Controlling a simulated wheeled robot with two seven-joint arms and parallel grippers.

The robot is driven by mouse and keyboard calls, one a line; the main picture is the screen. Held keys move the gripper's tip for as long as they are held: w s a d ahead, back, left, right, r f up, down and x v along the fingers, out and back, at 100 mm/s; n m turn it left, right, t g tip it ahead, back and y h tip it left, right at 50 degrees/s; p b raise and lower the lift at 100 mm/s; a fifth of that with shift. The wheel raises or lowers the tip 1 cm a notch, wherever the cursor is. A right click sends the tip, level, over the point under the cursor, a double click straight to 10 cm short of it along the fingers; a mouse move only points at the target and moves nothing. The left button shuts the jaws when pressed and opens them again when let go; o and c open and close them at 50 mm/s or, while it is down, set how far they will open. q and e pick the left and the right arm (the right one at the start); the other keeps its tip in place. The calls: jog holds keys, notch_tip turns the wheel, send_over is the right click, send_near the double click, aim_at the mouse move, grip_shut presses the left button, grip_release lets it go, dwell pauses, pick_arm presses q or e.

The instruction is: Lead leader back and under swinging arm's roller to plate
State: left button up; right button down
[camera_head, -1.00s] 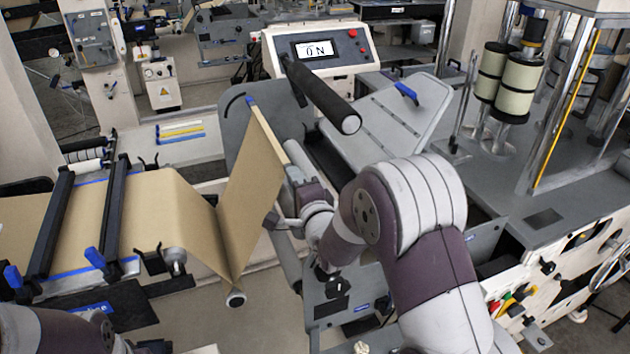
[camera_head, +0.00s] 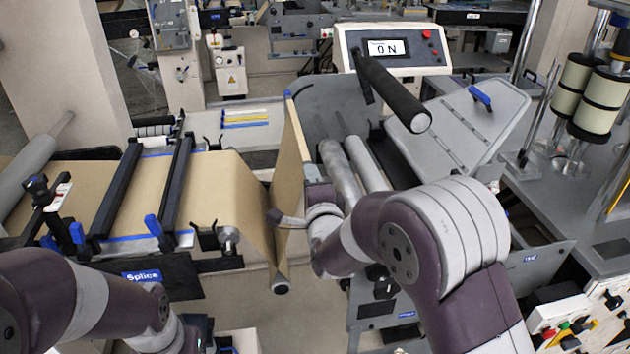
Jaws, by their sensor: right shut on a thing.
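The brown kraft leader (camera_head: 291,165) rises from the low roller (camera_head: 281,288) as a narrow, almost edge-on sheet with a pale stiff edge. My right gripper (camera_head: 292,218) is shut on the leader at its near edge; the jaws are partly hidden by my wrist. A black roller (camera_head: 395,92), which looks like the swinging arm's roller, sticks out toward me below the display, to the right of and apart from the leader. The sloping grey plate (camera_head: 455,135) with a blue clip (camera_head: 480,97) lies right of this roller. My left arm enters at lower left; its gripper is out of view.
The kraft web (camera_head: 215,190) runs over the splice table at left, under two black bars (camera_head: 178,185). Two grey rollers (camera_head: 342,172) lie between the leader and the plate. The display (camera_head: 388,48) reads 0 N. Pale spools (camera_head: 603,105) stand at right.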

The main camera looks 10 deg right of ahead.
jog(key=s+a+b, duration=0.1)
jog(key=a, duration=1.3)
notch_tip(320, 180, down, 9)
jog(key=b, duration=0.9)
jog(key=shift+s+b, duration=0.1)
jog(key=shift+b, duration=0.25)
notch_tip(320, 180, down, 36)
jog(key=b, duration=3.5)
jog(key=shift+f, duration=0.2)
